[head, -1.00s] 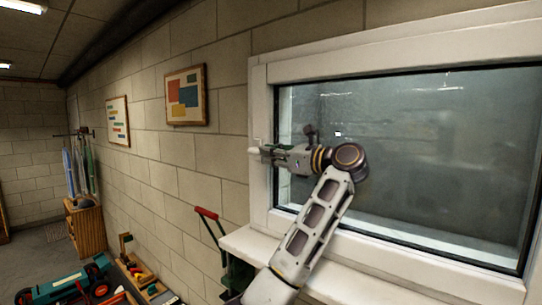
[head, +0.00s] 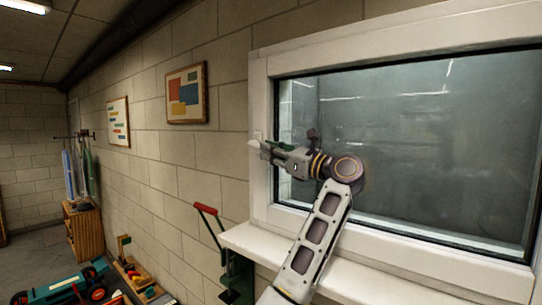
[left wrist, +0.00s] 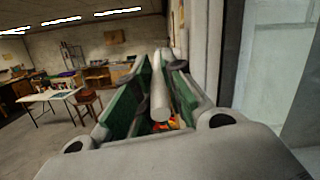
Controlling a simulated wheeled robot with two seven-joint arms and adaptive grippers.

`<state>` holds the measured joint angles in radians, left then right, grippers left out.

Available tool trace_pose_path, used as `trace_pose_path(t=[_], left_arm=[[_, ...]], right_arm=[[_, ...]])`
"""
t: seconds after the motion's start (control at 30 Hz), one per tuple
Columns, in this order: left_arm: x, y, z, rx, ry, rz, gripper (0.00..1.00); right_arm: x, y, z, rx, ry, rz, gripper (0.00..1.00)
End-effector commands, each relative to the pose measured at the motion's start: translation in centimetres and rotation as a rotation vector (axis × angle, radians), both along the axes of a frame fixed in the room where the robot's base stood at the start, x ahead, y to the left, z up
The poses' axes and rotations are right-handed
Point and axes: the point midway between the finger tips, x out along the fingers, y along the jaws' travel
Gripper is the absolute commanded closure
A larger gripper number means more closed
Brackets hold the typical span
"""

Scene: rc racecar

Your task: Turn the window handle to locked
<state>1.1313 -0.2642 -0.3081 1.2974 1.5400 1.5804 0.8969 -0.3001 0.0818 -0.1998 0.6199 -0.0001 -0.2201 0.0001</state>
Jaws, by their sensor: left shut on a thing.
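The window handle (head: 253,146) is a short pale lever at the left side of the white window frame (head: 261,205). Its free end points left and slightly up, past the fingertips. My left gripper (head: 267,151) is shut on it, reaching in from the right in front of the glass. In the left wrist view the pale handle (left wrist: 158,98) lies between the green finger pads of the left gripper (left wrist: 160,85). The handle's pivot is mostly hidden by the gripper. My right gripper is in neither view.
A white sill (head: 255,240) runs below the window glass (head: 430,150). A red-handled green tool (head: 206,209) stands beside the sill. Two framed pictures hang on the block wall. In the left wrist view, open floor and a white table (left wrist: 48,96) lie beyond the gripper.

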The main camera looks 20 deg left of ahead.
Motion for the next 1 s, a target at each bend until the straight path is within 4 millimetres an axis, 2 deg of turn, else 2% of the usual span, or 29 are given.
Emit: trace_pose_path(t=[1.0], left_arm=[[0.2, 0.6, -2.0, 0.236, -0.086, 0.0, 1.0]], right_arm=[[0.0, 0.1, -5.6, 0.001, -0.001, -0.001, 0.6]])
